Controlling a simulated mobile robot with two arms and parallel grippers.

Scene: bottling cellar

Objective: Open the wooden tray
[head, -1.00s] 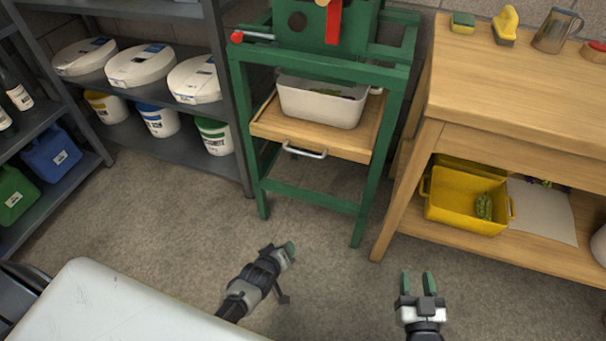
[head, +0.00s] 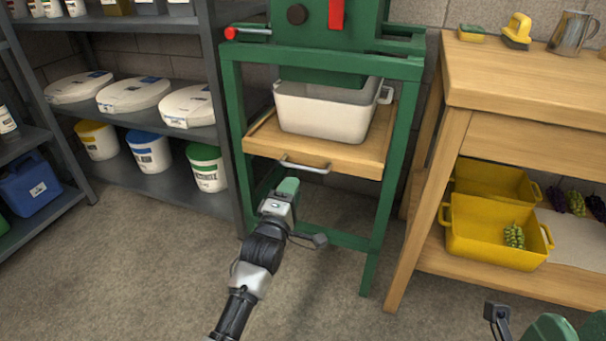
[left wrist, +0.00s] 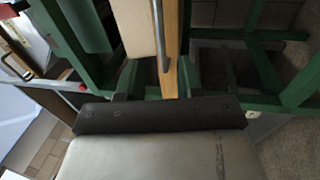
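The wooden tray (head: 262,137) is a flat board in the green stand, with a metal bar handle (head: 305,166) on its front edge. A white bin (head: 325,112) stands on it. My left gripper (head: 287,188) is just below and in front of the handle, apart from it in the head view. In the left wrist view the handle (left wrist: 160,38) and the tray's wooden edge (left wrist: 171,80) lie ahead between the spread fingers, which are open and empty. My right gripper (head: 574,328) is at the bottom right, partly cut off, with its green fingers apart.
The green stand's legs (head: 377,220) flank the tray. A wooden table (head: 520,75) with yellow crates (head: 490,247) below is at the right. Grey shelves (head: 160,185) with tubs are at the left. The floor before the stand is clear.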

